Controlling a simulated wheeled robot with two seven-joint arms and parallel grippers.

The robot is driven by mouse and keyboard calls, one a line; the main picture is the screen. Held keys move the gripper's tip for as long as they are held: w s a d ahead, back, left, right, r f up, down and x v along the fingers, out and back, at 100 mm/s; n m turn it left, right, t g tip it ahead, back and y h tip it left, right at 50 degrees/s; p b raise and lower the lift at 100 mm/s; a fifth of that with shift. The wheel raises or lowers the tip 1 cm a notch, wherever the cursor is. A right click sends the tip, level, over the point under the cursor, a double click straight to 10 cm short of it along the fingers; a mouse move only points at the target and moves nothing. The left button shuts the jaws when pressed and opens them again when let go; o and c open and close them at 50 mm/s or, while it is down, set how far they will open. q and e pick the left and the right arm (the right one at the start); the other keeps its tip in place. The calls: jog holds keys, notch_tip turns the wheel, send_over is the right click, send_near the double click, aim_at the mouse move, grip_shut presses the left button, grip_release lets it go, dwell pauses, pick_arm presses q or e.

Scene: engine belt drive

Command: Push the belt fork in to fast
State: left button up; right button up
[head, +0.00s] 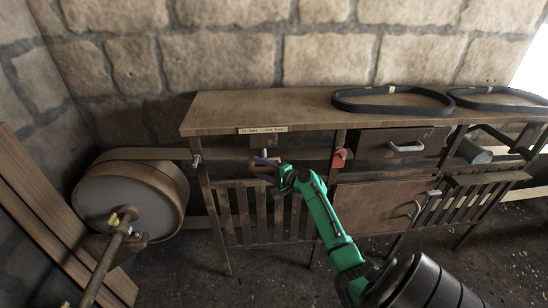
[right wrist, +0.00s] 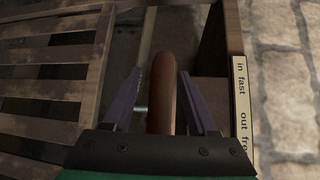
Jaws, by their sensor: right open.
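The belt fork's brown rounded handle (right wrist: 162,85) stands between the two purple fingers of my right gripper (right wrist: 163,108) in the right wrist view. The fingers are open, one on each side of the handle; I cannot tell if either touches it. In the head view my right gripper (head: 267,167) is under the bench's front edge, below a label plate (head: 262,130). The same plate in the right wrist view (right wrist: 241,108) reads "in fast" and "out fre...", partly cut off. The fork's inner end cannot be made out. My left gripper is not in view.
The wooden bench (head: 225,112) carries two black belts (head: 393,107) on its top. A drawer (head: 400,143) and a red part (head: 340,157) are right of the gripper. A large belted drum (head: 128,200) stands at left. A slatted panel (head: 232,215) is below.

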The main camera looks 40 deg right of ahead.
jog(key=s+d+r+b, duration=0.1)
jog(key=s+d+r, duration=0.1)
jog(key=s, duration=1.1)
jog(key=shift+s+b, duration=0.2)
jog(key=shift+b, duration=0.2)
jog(key=shift+f, duration=0.1)
jog(key=s+a+f+n+g+h, duration=0.1)
jog(key=s+f+g, duration=0.15)
jog(key=f, duration=0.75)
jog(key=s+a+f+n+g, duration=0.1)
jog(key=s+a+f+g, duration=0.15)
jog(key=f, duration=0.85)
jog(key=s+f+n+g+h, duration=0.1)
jog(key=s+f+n+g, duration=0.15)
jog(key=f, duration=0.75)
jog(key=s+a+f+n+g, duration=0.2)
jog(key=s+a+f+n, duration=0.3)
jog(key=s, duration=0.3)
jog(key=s+a+f+n+g, duration=0.3)
jog(key=s+a+f+n, duration=0.2)
jog(key=s+f, duration=0.3)
jog(key=s+a+f+n+g, duration=0.2)
jog(key=s+a+f+n, duration=0.3)
jog(key=s, duration=0.5)
jog(key=shift+s+a+f+n+g, duration=0.25)
jog(key=shift+f+n+g, duration=0.1)
jog(key=shift+f+n, duration=0.3)
